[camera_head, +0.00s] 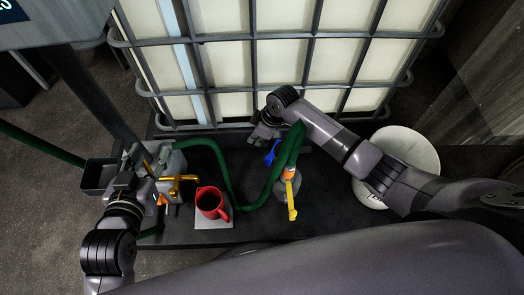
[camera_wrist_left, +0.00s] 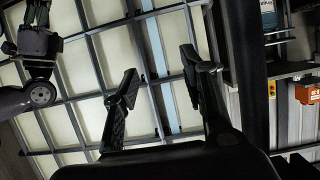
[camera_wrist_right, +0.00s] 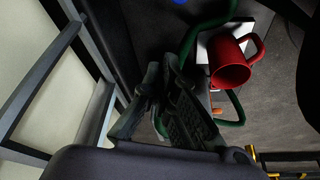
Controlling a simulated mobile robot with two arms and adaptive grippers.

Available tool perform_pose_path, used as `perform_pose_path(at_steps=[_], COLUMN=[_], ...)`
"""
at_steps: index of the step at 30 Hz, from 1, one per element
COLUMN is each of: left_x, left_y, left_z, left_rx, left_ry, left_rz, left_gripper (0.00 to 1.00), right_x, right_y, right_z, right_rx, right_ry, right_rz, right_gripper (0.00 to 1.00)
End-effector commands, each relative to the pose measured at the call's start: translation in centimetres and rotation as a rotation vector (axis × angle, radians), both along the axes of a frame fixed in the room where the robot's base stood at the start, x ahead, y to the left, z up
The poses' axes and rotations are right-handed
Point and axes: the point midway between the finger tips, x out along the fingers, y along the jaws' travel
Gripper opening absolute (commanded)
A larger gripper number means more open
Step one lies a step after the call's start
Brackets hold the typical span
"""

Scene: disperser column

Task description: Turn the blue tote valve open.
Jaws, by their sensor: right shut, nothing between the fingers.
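The blue valve handle (camera_head: 272,152) sits at the foot of the white caged tote (camera_head: 225,65), beside a green hose. A bit of blue, probably this handle, shows at the top edge of the right wrist view (camera_wrist_right: 180,2). My right gripper (camera_head: 260,135) is just left of and above the blue handle in the head view, shut and empty; its closed fingers show in the right wrist view (camera_wrist_right: 160,72). I cannot tell whether it touches the handle. My left gripper (camera_wrist_left: 160,65) is open and empty, near the grey unit with yellow handles (camera_head: 180,182) at the left.
A red jug (camera_head: 211,203) stands on a pale plate (camera_head: 214,224). A yellow lever (camera_head: 291,202) on a fitting stands below the blue handle. The green hose (camera_head: 222,165) loops across the dark platform. A round white lid or drum (camera_head: 412,150) is behind my right arm.

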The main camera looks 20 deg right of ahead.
Motion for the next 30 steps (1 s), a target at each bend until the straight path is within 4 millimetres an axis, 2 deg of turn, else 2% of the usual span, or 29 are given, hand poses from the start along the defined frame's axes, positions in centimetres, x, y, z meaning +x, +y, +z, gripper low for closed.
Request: perform_pose_path(at_steps=[6,14,23,30], left_x=[1.6,2.2,0.9,-1.3], left_y=[-1.0,-1.9,-2.3,-2.2], left_z=[3.6,8.6,14.0,17.6], left_rx=[-0.054,-0.121,-0.200,-0.265], left_ry=[-0.217,-0.478,-0.775,-1.004], left_rz=[-0.015,-0.030,-0.046,-0.056], left_gripper=[0.40,0.40,0.40,0.40], right_x=[0.4,0.8,1.2,1.5], right_y=[0.6,1.2,1.9,2.4], right_z=[-2.2,-4.3,-6.6,-8.3], right_rx=[0.000,0.000,0.000,-0.001], right_ry=[-0.001,-0.002,-0.002,-0.002], right_rz=[0.000,-0.001,-0.001,-0.001], right_gripper=[0.00,0.00,0.00,0.00])
